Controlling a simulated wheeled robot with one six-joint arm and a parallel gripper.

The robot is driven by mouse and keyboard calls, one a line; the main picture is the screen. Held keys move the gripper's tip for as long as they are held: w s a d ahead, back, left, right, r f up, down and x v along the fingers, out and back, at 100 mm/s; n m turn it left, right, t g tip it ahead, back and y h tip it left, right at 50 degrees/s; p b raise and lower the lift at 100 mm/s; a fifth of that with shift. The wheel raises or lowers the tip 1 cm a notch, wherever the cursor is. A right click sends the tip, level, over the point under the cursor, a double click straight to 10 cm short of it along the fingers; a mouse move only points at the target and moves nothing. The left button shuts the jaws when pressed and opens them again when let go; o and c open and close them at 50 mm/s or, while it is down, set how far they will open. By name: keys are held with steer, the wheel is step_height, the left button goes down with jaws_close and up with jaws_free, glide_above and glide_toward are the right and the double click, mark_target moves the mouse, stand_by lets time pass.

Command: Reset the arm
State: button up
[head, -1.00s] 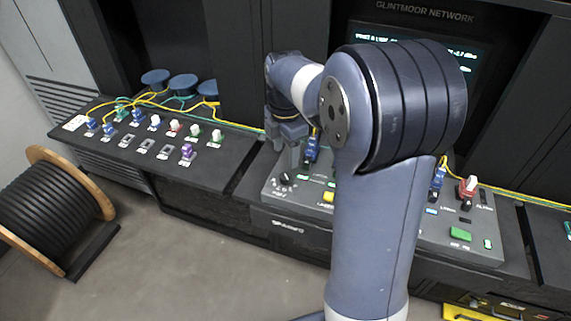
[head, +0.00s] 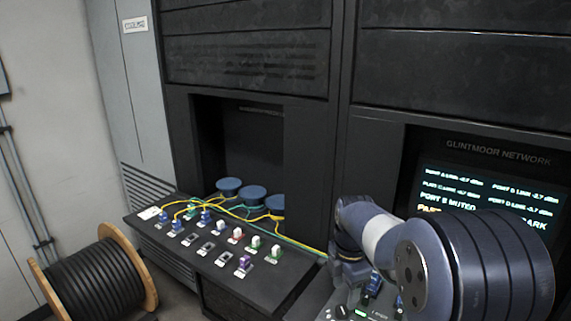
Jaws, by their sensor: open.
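My gripper (head: 350,280) points down at the left end of the grey control panel (head: 330,296), beside a blue connector (head: 373,287) that stands on it. My gripper is open. I see nothing held between its fingers, though they are small and partly dark here. My own arm hides much of the panel, and the frame's lower edge cuts off the rest.
A black shelf (head: 285,268) at the left carries several coloured connectors and empty slots. Yellow and green fibres run from blue spools (head: 253,196). A lit screen (head: 480,185) shows port readings. A cable drum (head: 95,280) stands on the floor at the left.

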mark_target(342, 309)
step_height(342, 309, down, 6)
steer(key=shift+f, duration=0.1)
steer(key=shift+m, duration=0.3)
stand_by(0.3)
